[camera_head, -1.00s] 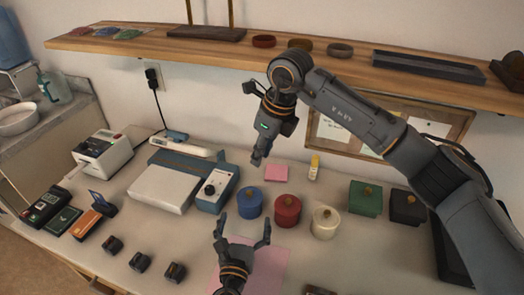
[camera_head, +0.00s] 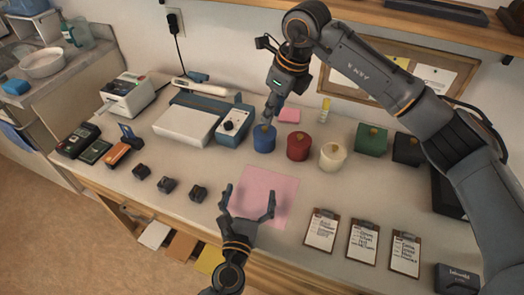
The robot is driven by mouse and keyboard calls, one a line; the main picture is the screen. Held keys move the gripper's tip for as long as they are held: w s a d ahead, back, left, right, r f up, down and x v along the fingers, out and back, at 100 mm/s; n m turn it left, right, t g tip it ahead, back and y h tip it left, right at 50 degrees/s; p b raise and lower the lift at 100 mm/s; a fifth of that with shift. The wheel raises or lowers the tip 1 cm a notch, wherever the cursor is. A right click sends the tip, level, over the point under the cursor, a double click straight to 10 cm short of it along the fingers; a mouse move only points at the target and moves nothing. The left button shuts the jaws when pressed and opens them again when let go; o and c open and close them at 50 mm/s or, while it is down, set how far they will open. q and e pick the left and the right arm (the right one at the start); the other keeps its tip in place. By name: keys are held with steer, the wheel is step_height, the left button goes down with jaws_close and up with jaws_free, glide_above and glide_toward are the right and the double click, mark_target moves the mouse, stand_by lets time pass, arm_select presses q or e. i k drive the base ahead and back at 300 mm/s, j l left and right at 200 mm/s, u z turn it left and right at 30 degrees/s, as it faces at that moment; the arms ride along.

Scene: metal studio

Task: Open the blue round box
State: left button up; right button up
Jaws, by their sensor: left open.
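The blue round box (camera_head: 264,141) stands upright on the table with its lid on, at the left of a row of boxes. My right gripper (camera_head: 268,119) comes down from above, and its fingertips are at the top of the blue box, over the knob. The fingers are seen edge-on and hide part of the lid; I cannot tell whether they touch it or how far apart they are. My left gripper (camera_head: 248,193) is open and empty, fingers pointing away from the table's front edge, over the pink mat (camera_head: 276,187).
A red round box (camera_head: 298,147) stands close right of the blue one, then a cream round box (camera_head: 332,156), a green box (camera_head: 371,140) and a black box (camera_head: 407,149). A blue-white device (camera_head: 234,122) is close on the left. Several clipboards (camera_head: 321,230) lie at the front right.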

mark_target(264, 148)
steer(key=k+j, duration=0.15)
steer(key=k, duration=0.45)
steer(key=k+j, duration=0.2)
steer(key=k, duration=0.35)
